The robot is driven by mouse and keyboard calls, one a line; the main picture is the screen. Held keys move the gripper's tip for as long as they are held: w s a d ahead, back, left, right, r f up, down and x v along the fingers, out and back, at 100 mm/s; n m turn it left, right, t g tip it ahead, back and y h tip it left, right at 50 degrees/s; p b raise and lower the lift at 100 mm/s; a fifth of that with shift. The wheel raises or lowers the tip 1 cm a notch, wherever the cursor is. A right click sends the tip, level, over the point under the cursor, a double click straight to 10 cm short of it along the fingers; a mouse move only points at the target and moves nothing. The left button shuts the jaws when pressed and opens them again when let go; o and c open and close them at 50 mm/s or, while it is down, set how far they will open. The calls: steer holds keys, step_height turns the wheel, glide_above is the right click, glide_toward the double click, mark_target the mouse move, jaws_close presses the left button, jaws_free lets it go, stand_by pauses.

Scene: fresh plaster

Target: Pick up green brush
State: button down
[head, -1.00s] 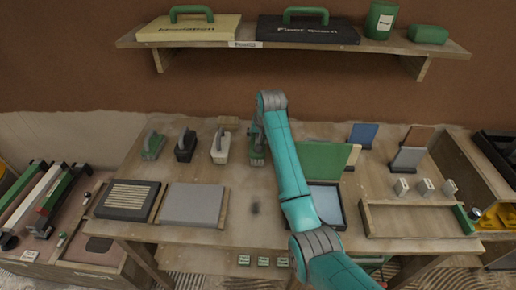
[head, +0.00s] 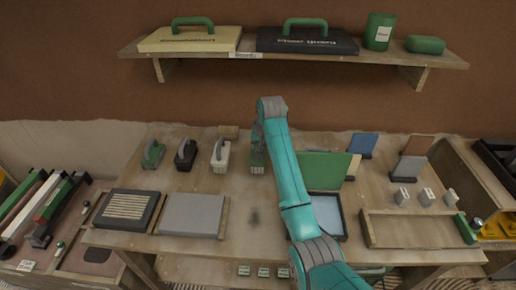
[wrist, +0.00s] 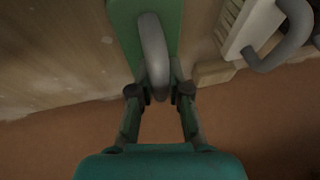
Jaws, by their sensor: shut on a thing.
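My gripper (wrist: 160,92) is shut on the grey looped handle of a green-bodied brush (wrist: 123,22), which shows at the top middle of the wrist view. In the head view the held green brush (head: 257,162) stands upright at the back middle of the table, partly hidden by my arm. I cannot tell whether its base touches the table. Another brush with a green body (head: 152,155) and a grey handle stands at the far left of the brush row.
A white brush (head: 220,155) stands just left of the held one; the wrist view shows it at the right (wrist: 250,28). A black brush (head: 186,152) is farther left. A wooden block (head: 228,131) lies behind. A green board (head: 325,168) stands right of my arm.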

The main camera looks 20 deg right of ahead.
step_height(320, 180, up, 17)
stand_by(0.4)
stand_by(0.6)
